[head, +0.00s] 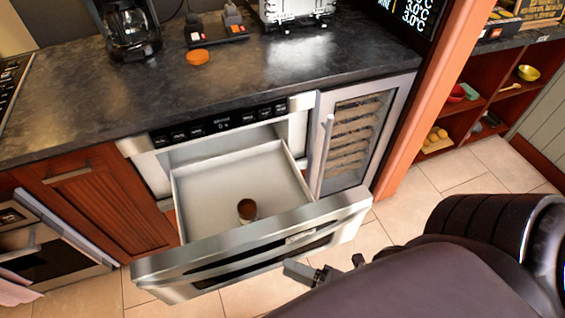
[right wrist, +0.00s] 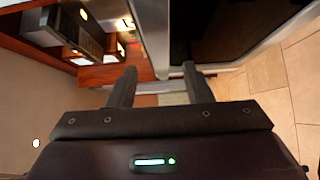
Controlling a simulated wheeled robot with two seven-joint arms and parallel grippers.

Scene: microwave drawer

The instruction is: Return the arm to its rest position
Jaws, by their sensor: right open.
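My right gripper (head: 325,273) is just in front of the open drawer's front panel, at its lower right in the head view. In the right wrist view its two fingers (right wrist: 158,88) stand apart with nothing between them. My right arm covers the lower right of the head view. The microwave drawer (head: 255,243) is pulled open. A small brown cup-like item (head: 247,210) stands inside on the drawer floor. My left gripper is in neither view.
A dark countertop (head: 240,80) holds a coffee maker (head: 130,28) and an orange round item (head: 197,57). A glass-door wine cooler (head: 355,135) is right of the drawer. Shelves (head: 480,95) stand farther right. Tiled floor (head: 440,180) is open before them.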

